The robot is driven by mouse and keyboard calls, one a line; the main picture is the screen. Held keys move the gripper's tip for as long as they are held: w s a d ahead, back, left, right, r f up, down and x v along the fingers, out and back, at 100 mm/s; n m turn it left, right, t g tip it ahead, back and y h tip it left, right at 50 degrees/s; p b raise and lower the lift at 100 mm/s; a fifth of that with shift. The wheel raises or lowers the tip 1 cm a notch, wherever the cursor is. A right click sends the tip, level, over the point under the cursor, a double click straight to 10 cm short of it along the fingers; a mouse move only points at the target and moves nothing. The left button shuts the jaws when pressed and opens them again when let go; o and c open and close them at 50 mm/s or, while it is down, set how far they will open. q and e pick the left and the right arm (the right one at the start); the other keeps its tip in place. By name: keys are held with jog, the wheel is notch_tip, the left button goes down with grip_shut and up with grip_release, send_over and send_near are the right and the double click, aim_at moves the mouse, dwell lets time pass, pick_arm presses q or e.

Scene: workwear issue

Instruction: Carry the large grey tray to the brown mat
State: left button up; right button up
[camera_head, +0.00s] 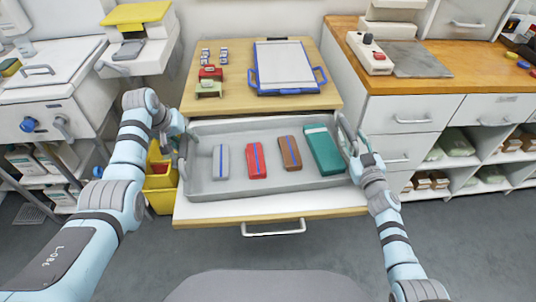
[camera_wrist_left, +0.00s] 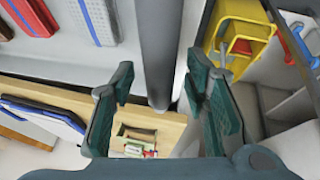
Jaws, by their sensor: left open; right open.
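The large grey tray (camera_head: 265,190) sits on the pulled-out white surface with a wooden front edge. It holds a grey, a red, a brown and a teal pack. My left gripper (camera_head: 181,152) is at the tray's left end. In the left wrist view its fingers (camera_wrist_left: 160,84) are open and apart, with the tray's grey rim (camera_wrist_left: 152,45) running between them. My right gripper (camera_head: 350,140) is open at the tray's right end; its fingertips are small, and contact cannot be told. I cannot make out a brown mat.
Behind the tray, a wooden top holds a blue-handled board (camera_head: 286,68) and small red and green items (camera_head: 209,80). A yellow bin (camera_head: 160,196) stands below left. The right wooden counter (camera_head: 475,75) has clear room beside a grey pad (camera_head: 415,60).

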jog(key=shift+r, duration=0.1)
pick_arm(q)
grip_shut()
pick_arm(e)
grip_shut()
jog(key=shift+w, duration=0.1)
